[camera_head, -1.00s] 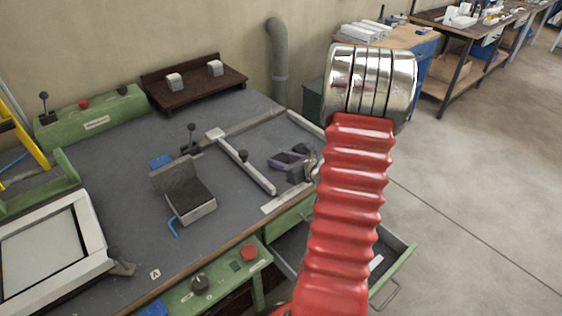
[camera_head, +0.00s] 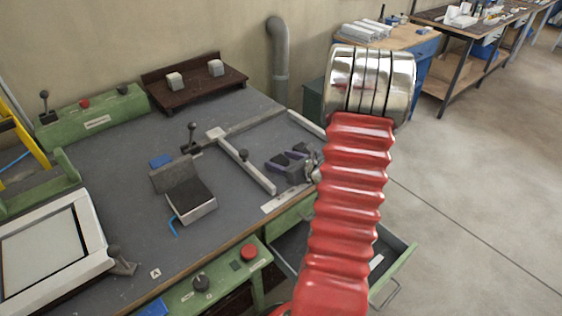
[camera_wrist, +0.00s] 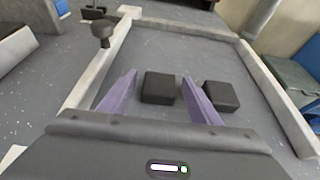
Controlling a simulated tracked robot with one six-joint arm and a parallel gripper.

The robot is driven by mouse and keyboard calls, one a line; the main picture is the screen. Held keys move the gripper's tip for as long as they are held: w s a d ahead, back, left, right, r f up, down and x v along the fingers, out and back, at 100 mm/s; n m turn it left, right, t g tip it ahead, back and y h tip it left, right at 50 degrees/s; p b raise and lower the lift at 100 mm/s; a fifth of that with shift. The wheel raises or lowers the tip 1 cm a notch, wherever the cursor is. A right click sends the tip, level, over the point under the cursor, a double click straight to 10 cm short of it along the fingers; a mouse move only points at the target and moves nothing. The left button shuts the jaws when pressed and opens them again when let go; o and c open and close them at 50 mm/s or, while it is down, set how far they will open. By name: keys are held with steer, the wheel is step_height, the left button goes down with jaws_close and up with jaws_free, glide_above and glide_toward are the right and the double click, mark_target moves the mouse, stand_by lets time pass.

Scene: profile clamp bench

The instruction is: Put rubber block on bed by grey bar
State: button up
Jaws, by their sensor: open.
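Two black rubber-like blocks lie on the bench inside a pale bar frame. In the wrist view, one black block (camera_wrist: 160,87) lies between the fingers of my gripper (camera_wrist: 158,85), with gaps on both sides. The other black block (camera_wrist: 221,95) is just right of the right finger. My gripper, with purple fingers, is open and low over the bench; it also shows in the head view (camera_head: 284,162), partly merged with the blocks. A fixture with a black-topped bed (camera_head: 190,196) and an upright grey plate (camera_head: 173,174) stands to the left. Which part is the grey bar is unclear.
A pale sliding bar (camera_head: 250,168) with a black knob (camera_head: 243,155) lies between gripper and fixture. A black lever (camera_head: 192,133) stands behind the fixture. A dark rack (camera_head: 196,85) holds two pale blocks at the back. An open drawer (camera_head: 385,262) is at front right.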

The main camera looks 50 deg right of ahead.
steer(key=shift+s+r, duration=0.1)
steer(key=v, duration=1.2)
stand_by(0.5)
